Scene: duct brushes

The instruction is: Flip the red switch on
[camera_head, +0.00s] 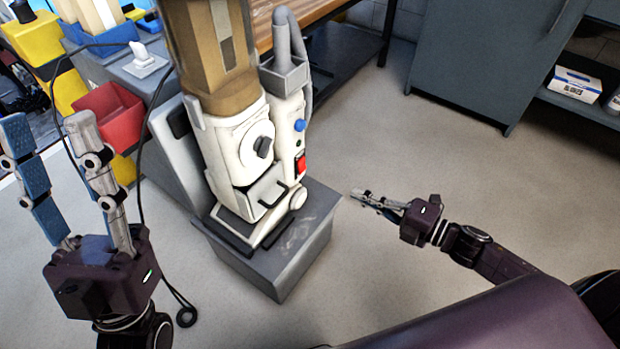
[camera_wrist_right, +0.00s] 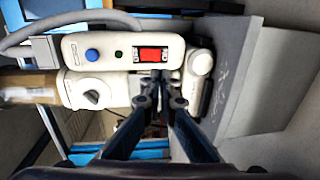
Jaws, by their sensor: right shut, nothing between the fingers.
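The red switch (camera_head: 301,164) is on the side panel of a white machine (camera_head: 235,150), below a blue knob and a small green button. In the right wrist view the red switch (camera_wrist_right: 151,54) sits in a dark frame on the white panel, just beyond my fingertips. My right gripper (camera_head: 358,194) is shut and empty, to the right of the machine in the head view. Its closed fingertips (camera_wrist_right: 155,78) appear just below the switch in the wrist view; I cannot tell whether they touch anything. My left gripper (camera_head: 45,128) is open and empty at the left, fingers pointing up.
The machine stands on a grey box (camera_head: 285,260). A red bin (camera_head: 110,113) and yellow bins are behind my left gripper. A dark cable hangs between that gripper and the machine. A grey cabinet (camera_head: 470,70) stands at the back right. The floor on the right is clear.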

